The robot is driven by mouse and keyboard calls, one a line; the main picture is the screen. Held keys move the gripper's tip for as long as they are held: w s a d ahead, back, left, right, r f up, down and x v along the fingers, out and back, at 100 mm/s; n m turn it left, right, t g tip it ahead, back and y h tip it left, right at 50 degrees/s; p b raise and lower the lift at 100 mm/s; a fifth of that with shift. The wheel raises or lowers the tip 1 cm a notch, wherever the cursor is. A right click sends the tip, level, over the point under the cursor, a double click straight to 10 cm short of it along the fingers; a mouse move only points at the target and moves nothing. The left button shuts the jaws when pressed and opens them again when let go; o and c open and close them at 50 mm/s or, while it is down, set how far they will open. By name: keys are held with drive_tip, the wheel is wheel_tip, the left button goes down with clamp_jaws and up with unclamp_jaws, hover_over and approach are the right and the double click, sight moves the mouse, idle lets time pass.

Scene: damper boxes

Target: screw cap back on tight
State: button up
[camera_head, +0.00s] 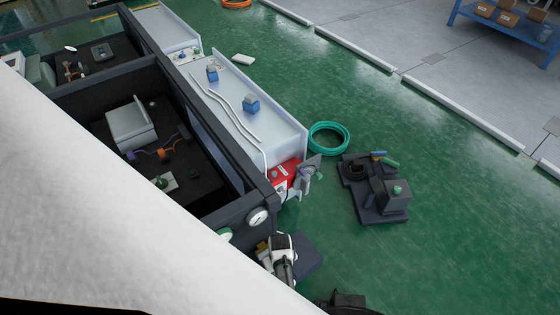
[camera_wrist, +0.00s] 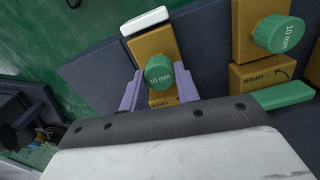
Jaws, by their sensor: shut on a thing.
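In the wrist view, my gripper (camera_wrist: 159,90) has its two purple fingers on either side of a round green cap (camera_wrist: 158,74) marked "10 mm". The fingers are shut on this cap. It sits in front of a brass-yellow block (camera_wrist: 152,43); whether its thread is engaged or fully seated is hidden. A second green cap (camera_wrist: 279,34), also marked "10 mm", is at the upper right on another yellow block. Below it, a yellow plate (camera_wrist: 262,76) bears the word OPEN and a curved arrow.
A green bar (camera_wrist: 283,95) lies right of my gripper, and a white bar (camera_wrist: 145,20) is above it. In the head view, a dark-walled box (camera_head: 175,95) stands at left. A teal hose coil (camera_head: 329,138) and dark equipment (camera_head: 375,190) are on the green floor.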

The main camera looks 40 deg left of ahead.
idle(0.3)
drive_tip(key=o, duration=1.1)
drive_tip(key=c, duration=0.3)
